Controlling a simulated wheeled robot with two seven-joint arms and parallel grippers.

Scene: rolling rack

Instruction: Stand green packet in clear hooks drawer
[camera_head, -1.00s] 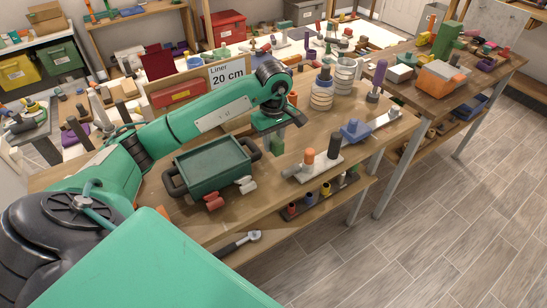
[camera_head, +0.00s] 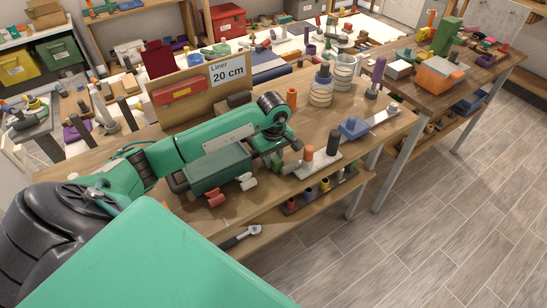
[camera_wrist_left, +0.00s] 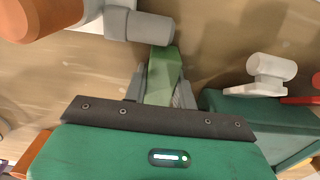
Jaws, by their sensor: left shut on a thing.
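My left gripper (camera_wrist_left: 163,88) is shut on a green packet (camera_wrist_left: 166,68), a green block-like piece held between the grey fingers in the left wrist view. In the head view the left gripper (camera_head: 275,158) is low over the wooden bench, just right of the dark green tray (camera_head: 220,171). There the packet is mostly hidden by the gripper and I cannot tell whether it touches the bench. I cannot make out a clear hooks drawer in either view. My right gripper is not in view.
A white plate (camera_head: 312,168) with orange and dark pegs stands close right of the gripper. Red and white handles or clips (camera_head: 247,182) sit at the tray's front. A blue piece (camera_head: 354,128) and glass jars (camera_head: 321,93) stand farther right. A cardboard box marked 20 cm (camera_head: 228,72) is behind.

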